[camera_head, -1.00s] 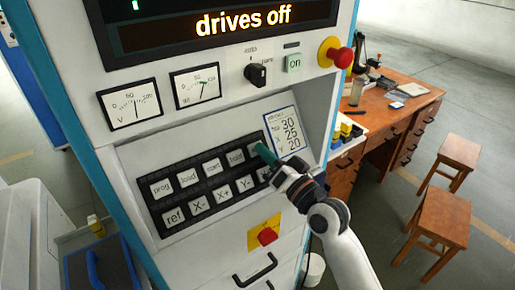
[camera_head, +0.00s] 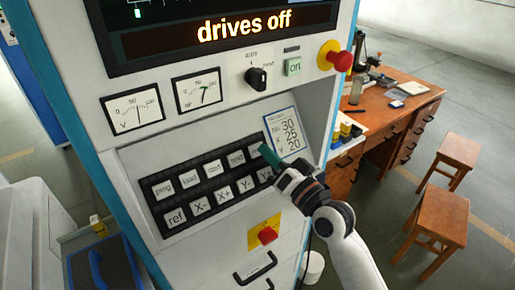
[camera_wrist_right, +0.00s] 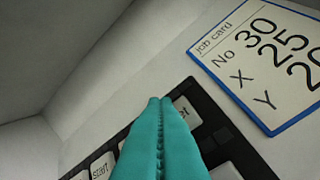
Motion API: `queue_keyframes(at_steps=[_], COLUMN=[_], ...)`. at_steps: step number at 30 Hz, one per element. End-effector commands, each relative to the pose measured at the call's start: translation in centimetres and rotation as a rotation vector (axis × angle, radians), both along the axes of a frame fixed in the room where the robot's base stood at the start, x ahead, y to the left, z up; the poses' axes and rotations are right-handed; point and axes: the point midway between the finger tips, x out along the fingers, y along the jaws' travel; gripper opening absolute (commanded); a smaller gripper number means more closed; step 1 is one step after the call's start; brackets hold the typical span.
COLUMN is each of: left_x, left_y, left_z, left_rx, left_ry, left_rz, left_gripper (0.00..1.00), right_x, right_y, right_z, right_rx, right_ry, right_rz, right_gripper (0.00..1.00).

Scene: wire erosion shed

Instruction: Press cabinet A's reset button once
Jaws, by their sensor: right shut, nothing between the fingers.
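The cabinet's black key panel (camera_head: 156,205) has two rows of white keys, among them prog, load, ref, X- and X+. My right gripper (camera_head: 267,153) is shut and empty, its teal fingertips at the right end of the upper row. In the right wrist view the shut fingers (camera_wrist_right: 160,103) lie over a white key (camera_wrist_right: 187,112), hiding most of its label; only its last letters show, seemingly "et". I cannot tell whether the tips touch the key. The display (camera_head: 243,27) reads "drives off". My left gripper is out of view.
A job card (camera_head: 286,135) is beside the keys. A rotary switch (camera_head: 257,78), "on" button (camera_head: 293,67) and red mushroom button (camera_head: 340,60) sit above; another red button (camera_head: 267,235) sits below. A wooden desk (camera_head: 400,110) and stools (camera_head: 440,217) stand right.

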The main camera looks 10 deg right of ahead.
Motion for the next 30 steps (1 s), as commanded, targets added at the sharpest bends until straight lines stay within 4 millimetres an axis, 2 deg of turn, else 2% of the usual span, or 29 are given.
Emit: queue_keyframes(at_steps=[6,15,30], left_x=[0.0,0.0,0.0], left_y=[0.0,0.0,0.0], left_z=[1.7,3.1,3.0], left_rx=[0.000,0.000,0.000], left_ry=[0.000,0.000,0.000], left_rz=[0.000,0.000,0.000], left_gripper=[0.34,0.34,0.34], right_x=[-1.6,-3.5,-3.7], right_y=[-0.6,-1.3,-1.3], right_z=[1.6,2.9,2.9], right_rx=[-0.001,0.000,0.000], right_ry=[0.000,0.000,0.000], right_rz=[0.000,0.000,0.000], right_gripper=[0.00,0.00,0.00])
